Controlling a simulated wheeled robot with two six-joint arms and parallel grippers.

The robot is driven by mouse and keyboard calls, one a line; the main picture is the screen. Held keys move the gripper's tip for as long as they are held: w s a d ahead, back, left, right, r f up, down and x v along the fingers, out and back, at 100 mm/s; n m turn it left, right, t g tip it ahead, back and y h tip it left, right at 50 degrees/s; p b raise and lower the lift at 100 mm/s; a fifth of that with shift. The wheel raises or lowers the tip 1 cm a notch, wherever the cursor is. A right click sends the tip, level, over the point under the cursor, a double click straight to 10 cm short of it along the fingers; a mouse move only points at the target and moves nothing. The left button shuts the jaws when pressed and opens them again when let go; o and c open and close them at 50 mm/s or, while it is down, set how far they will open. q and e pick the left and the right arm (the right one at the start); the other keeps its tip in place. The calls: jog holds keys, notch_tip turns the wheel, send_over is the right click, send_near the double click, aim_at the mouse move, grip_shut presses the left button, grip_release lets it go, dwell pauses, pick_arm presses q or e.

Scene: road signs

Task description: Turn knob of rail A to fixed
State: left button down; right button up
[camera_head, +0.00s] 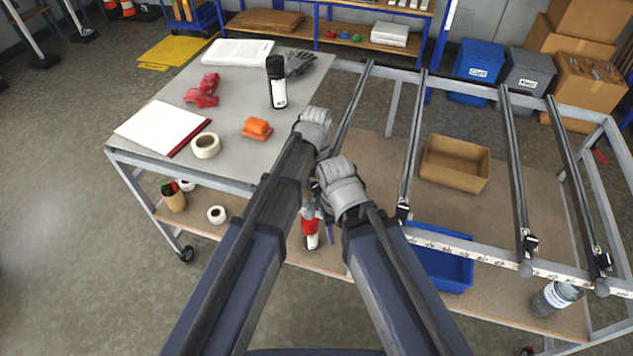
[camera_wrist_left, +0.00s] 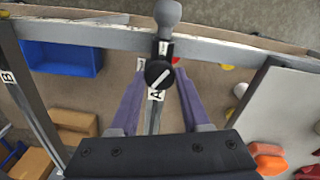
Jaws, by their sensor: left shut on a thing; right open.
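The knob of rail A (camera_wrist_left: 158,74) is a round black dial with a white line, at the near end of rail A (camera_wrist_left: 153,119). The line lies diagonally, from lower left to upper right. Small white labels sit beside and above the knob, too small to read; an "A" label is below it. My left gripper (camera_wrist_left: 158,80) has its purple fingers on either side of the knob, shut on it. In the head view rail A (camera_head: 352,106) is the leftmost rail; its knob is hidden behind my arms. My left gripper (camera_head: 314,128) and open right gripper (camera_head: 343,190) are close together there.
A grey table (camera_head: 235,95) with a black-and-white can (camera_head: 277,82), tape and an orange block stands left of the rails. A cardboard box (camera_head: 455,163), a blue bin (camera_head: 440,262) and a bottle (camera_head: 555,297) are on the board below. A red-and-white bottle (camera_head: 311,233) is near my right gripper.

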aim_at(317, 185)
pick_arm(q)
jog(key=m, duration=0.5)
jog(key=shift+m, duration=0.3)
jog(key=m, duration=0.5)
jog(key=shift+m, duration=0.6)
jog(key=shift+c, duration=1.8)
grip_release()
notch_tip(317, 185, up, 8)
jog(key=p, duration=0.8)
